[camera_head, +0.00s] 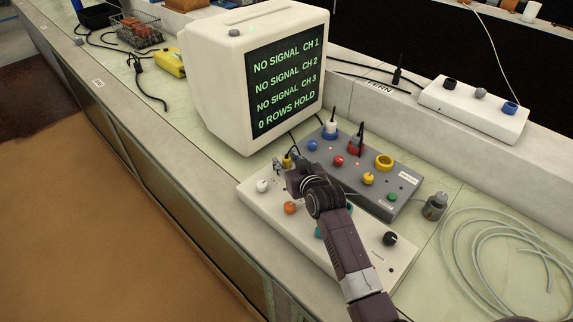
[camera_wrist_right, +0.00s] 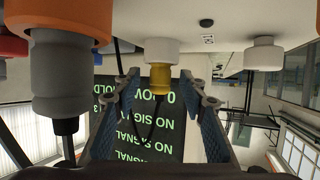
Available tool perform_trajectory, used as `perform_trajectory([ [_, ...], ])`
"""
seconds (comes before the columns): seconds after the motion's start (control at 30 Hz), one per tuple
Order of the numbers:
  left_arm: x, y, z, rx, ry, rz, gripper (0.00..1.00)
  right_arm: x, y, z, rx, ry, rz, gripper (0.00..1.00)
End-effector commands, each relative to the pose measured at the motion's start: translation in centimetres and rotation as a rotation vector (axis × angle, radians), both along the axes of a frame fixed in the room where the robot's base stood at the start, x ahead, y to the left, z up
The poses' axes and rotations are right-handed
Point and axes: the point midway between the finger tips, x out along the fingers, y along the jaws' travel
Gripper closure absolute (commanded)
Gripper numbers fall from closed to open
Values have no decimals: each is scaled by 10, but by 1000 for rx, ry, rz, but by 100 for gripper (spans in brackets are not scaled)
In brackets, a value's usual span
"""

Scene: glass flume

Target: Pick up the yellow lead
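The yellow lead (camera_head: 287,161) stands at the far side of the white panel (camera_head: 262,212), just beyond my right gripper (camera_head: 292,172), which partly hides it. In the wrist view the yellow plug of the lead (camera_wrist_right: 160,79) meets a white socket, and a black cable runs from it. The two fingers of my right gripper (camera_wrist_right: 161,88) are spread on either side of the plug, with a visible gap on each side. My left gripper is not in view.
A monitor (camera_head: 219,95) stands behind the panel. A grey box (camera_head: 400,205) with coloured sockets and upright plugs sits close beside my right arm. In the wrist view a grey plug (camera_wrist_right: 60,78) in an orange socket is near one finger. Coiled tubing (camera_head: 480,262) lies right.

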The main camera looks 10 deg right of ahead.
Motion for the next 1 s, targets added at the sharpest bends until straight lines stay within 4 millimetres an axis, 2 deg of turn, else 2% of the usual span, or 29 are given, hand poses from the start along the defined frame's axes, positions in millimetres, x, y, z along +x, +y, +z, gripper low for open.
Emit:
perform_trajectory([
  [0.1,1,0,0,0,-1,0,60,7,1,-3,0,-1,0,61],
  [0.37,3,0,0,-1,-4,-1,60,8,1,-4,0,0,0,61],
  [0.73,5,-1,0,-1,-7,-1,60,8,1,-4,0,0,0,100],
  [1.0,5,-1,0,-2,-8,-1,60,8,1,-3,0,-1,0,100],
])
